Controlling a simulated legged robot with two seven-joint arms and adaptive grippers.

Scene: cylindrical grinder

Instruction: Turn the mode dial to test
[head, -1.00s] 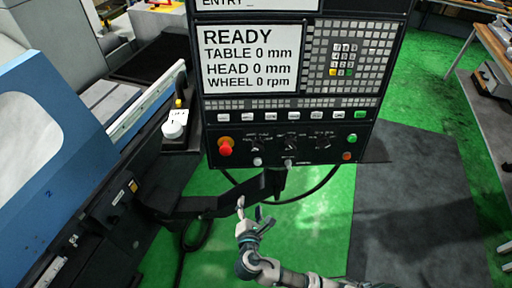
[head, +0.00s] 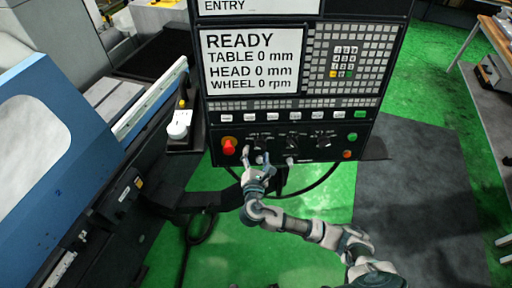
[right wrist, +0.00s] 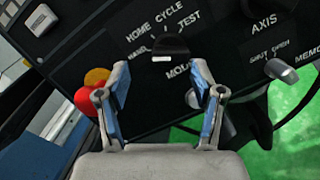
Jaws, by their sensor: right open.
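The mode dial (right wrist: 171,48) is a dark round knob on the black control panel, with HOME, CYCLE, HAND and TEST printed around it in the right wrist view. TEST is to its upper right. I cannot tell for sure where it points. In the head view the dial (head: 259,142) is the leftmost of three dark knobs. My right gripper (head: 256,156) is just in front of the panel's lower edge, below the dial. In the right wrist view its two fingers (right wrist: 159,82) are spread, with the dial just beyond the gap and nothing between them. My left gripper is out of view.
A red emergency button (head: 228,146) is left of the dial. A silver switch (right wrist: 279,68) sticks out at the right in the wrist view. The panel screen (head: 251,62) reads READY. A dark support arm (head: 200,198) runs below the panel.

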